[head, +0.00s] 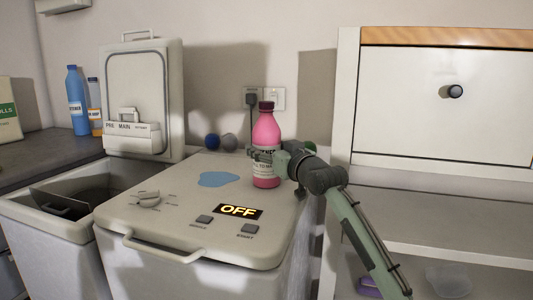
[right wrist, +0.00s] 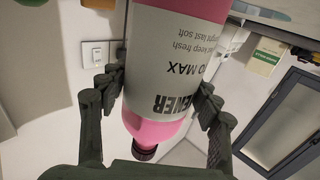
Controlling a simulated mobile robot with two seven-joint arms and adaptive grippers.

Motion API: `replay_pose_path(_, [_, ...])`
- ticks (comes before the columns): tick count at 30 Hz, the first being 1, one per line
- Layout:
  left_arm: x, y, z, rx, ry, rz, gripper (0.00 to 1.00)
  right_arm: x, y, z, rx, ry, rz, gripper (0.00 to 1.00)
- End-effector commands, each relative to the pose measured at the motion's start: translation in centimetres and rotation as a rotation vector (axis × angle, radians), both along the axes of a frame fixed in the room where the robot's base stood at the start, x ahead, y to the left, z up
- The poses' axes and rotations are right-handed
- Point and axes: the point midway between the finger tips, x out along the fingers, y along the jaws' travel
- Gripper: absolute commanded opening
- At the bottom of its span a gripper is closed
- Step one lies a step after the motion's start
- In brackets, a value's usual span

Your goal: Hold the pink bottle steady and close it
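The pink bottle (head: 266,135) stands upright on the closed lid of the right toploader, towards its back edge. A dark red cap (head: 266,107) sits at the top of its neck; I cannot tell how tight it is. My right gripper (head: 264,154) reaches in from the right at label height. In the right wrist view the bottle (right wrist: 160,130) appears upside down, with a finger against each side, so the right gripper (right wrist: 160,95) is shut on its body. The dark cap (right wrist: 144,152) shows low in that view. My left gripper is not in view.
A blue puddle (head: 219,179) lies on the lid (head: 180,222), left of the bottle. Blue and grey balls (head: 212,141) are behind it. The left toploader (head: 140,95) has its lid raised. A white cabinet (head: 440,110) stands at the right. The lid's front is clear.

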Motion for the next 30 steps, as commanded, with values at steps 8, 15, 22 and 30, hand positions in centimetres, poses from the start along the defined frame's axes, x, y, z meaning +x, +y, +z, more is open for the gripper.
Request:
replay_pose_path(8, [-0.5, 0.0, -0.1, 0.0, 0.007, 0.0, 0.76, 0.0, 0.0, 0.0, 0.0, 0.0, 0.0, 0.25])
replay_pose_path(15, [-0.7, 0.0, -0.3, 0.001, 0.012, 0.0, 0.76, 0.0, 0.0, 0.3, 0.002, -0.006, 0.0, 0.08])
replay_pose_path(22, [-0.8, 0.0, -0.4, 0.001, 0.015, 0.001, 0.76, 0.0, 0.0, 0.7, 0.002, -0.007, 0.0, 0.08])
replay_pose_path(30, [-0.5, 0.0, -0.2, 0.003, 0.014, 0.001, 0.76, 0.0, 0.0, 3.9, 0.003, -0.01, 0.001, 0.08])
